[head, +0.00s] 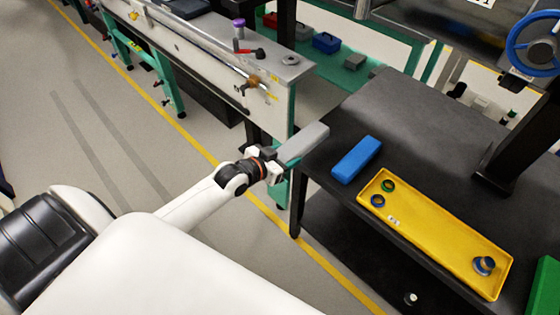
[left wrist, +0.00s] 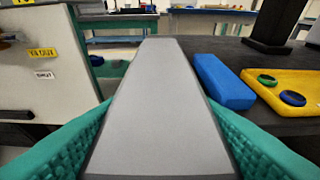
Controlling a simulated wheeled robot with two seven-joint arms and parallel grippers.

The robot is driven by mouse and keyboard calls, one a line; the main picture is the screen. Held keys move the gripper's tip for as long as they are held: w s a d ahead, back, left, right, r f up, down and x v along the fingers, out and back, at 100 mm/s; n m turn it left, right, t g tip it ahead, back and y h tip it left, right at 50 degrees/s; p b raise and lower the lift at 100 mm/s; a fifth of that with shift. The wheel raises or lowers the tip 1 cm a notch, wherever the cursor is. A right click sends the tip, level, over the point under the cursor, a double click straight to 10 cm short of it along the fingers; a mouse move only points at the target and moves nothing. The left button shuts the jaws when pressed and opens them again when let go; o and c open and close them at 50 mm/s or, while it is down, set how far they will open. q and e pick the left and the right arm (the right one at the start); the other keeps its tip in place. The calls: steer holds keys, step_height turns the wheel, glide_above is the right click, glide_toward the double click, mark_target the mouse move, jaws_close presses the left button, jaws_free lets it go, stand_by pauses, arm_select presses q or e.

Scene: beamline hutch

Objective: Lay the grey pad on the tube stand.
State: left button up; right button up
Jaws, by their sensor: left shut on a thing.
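The grey pad (head: 303,144) is a long flat block. My left gripper (head: 271,163) is shut on its near end and holds it in the air, close to the left corner of the dark table. In the left wrist view the pad (left wrist: 155,85) points straight ahead between the teal fingers (left wrist: 160,145). A long bench with green legs and a thin tube along its side, which looks like the tube stand (head: 205,42), is beyond the gripper. Its grey top end carries a purple-capped item. The pad is apart from it. My right gripper is not in view.
The dark table (head: 395,120) holds a blue block (head: 357,158) and a yellow tray (head: 435,230) with several small round parts. A black upright with a blue handwheel (head: 533,44) stands at the right. A green box (head: 545,287) is at the lower right.

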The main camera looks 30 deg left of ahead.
arm_select(q)
steer(key=w+f+b, duration=0.1)
steer(key=w+b, duration=0.1)
steer(key=w+d+f+b, duration=0.1)
steer(key=w+f+b, duration=0.1)
steer(key=shift+f+b, duration=0.15)
steer(key=shift+b, duration=0.25)
steer(key=shift+w+d+f+b, duration=0.2)
steer(key=shift+w+f+b, duration=0.5)
steer(key=shift+w+f, duration=0.05)
steer(key=shift+w+d+f+b, duration=0.2)
steer(key=shift+w+f+b, duration=0.45)
steer(key=shift+w+f, duration=0.1)
steer(key=o, duration=1.4)
steer(key=shift+c, duration=0.2)
steer(key=shift+s+f, duration=0.1)
steer(key=shift+f, duration=0.05)
